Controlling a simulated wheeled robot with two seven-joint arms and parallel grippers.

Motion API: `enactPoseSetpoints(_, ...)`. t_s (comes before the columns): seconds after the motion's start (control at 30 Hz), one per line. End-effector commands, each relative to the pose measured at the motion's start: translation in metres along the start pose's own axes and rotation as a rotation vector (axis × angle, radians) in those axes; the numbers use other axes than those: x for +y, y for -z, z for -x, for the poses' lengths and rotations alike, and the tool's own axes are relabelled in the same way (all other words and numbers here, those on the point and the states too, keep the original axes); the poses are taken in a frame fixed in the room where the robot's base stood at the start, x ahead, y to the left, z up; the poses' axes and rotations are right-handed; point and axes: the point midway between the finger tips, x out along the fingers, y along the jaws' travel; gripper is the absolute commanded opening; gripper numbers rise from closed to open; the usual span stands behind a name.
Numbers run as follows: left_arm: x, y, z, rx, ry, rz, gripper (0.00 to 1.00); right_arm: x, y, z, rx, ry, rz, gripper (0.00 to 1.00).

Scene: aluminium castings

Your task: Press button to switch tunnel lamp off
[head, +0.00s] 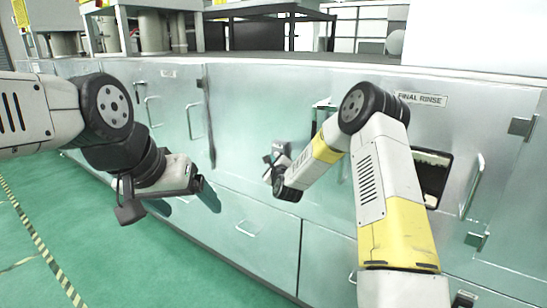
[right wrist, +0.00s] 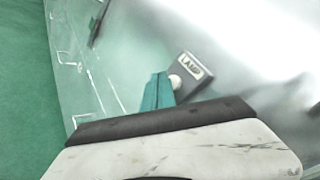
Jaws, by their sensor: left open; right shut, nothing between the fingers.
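A grey box with a label that seems to read LAMP (right wrist: 191,68) is on the pale metal panel in the right wrist view. A round white button (right wrist: 175,81) sits at its near edge. My right gripper (right wrist: 157,92) is shut and empty, its teal fingertip right beside the button; I cannot tell whether they touch. In the head view my right gripper (head: 272,163) is close to the cabinet front, partly hidden by its own wrist. My left gripper (head: 162,198) is open and empty, left of it and clear of the cabinet. The lamp itself is not identifiable.
The metal cabinet front (head: 240,190) runs across the view, with several handles and a FINAL RINSE label (head: 421,98). A dark window opening (head: 432,175) is behind my right arm. The green floor (head: 100,250) at lower left is clear, with a striped line.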

Motion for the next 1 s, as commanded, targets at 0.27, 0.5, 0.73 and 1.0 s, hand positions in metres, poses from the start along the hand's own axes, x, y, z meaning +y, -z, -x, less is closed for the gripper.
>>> enactPoseSetpoints(0.27,0.0000,0.0000,0.0000,0.000,0.000,0.000,0.83,0.0000,0.0000,0.0000,0.000,0.000,0.000,0.00)
enactPoseSetpoints(0.5,0.0000,0.0000,0.0000,0.000,0.000,0.000,0.83,0.0000,0.0000,0.0000,0.000,0.000,0.000,0.00)
enactPoseSetpoints(0.73,0.0000,0.0000,0.0000,0.000,0.000,0.000,0.83,-0.0031,0.0033,-0.0037,0.001,0.001,-0.001,0.00)
enactPoseSetpoints(1.0,0.0000,0.0000,0.0000,0.000,0.000,0.000,0.83,-0.0045,0.0044,-0.0062,0.000,-0.001,0.000,0.00)
